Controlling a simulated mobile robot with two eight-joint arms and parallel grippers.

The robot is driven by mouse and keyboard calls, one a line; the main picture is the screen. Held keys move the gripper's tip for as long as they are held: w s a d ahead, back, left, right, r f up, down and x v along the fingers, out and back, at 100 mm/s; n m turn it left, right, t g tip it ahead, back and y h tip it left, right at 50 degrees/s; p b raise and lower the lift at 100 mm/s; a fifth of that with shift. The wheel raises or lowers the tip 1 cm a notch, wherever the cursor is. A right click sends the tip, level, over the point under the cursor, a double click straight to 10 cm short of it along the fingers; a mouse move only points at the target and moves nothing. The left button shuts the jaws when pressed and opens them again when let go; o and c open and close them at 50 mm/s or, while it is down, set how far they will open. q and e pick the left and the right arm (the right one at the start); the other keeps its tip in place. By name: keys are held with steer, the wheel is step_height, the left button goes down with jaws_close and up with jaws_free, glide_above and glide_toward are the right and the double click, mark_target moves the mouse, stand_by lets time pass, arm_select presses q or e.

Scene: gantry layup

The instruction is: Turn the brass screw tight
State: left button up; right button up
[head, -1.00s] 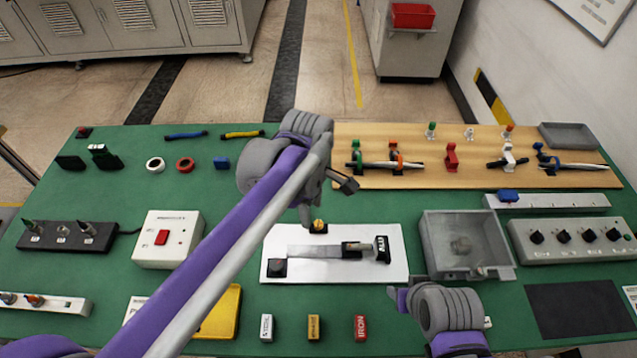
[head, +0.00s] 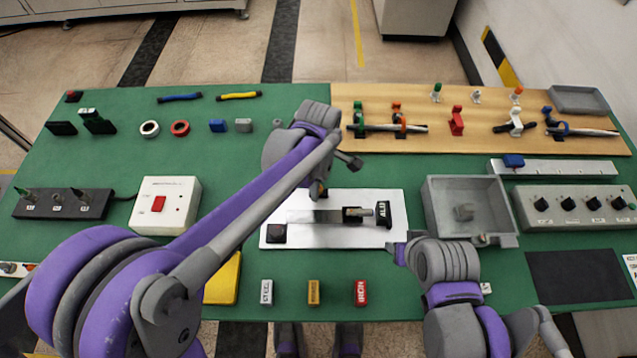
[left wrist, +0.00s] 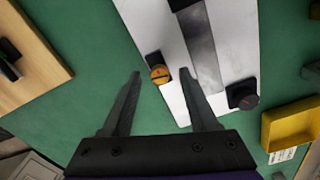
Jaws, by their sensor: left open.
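The brass screw (left wrist: 160,74) has a slotted round head and sits on a black block at the edge of the white plate (left wrist: 150,25). In the head view the screw is mostly hidden behind my left gripper (head: 333,174). That gripper is open; in the left wrist view its fingertips (left wrist: 160,71) appear on either side of the screw head, with nothing held. The remaining height above the screw is hard to tell. My right gripper (head: 397,252) is by the plate's lower right corner, its jaws unclear.
The plate carries a metal strip, a black clamp and a block marked ALU (head: 383,214). A grey tray (head: 429,215) stands just right of it. Labelled small blocks (head: 313,292) lie in front. A white switch box (head: 180,190) stands at left.

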arm_select(q)
steer(key=shift+f, duration=0.2)
jaws_close()
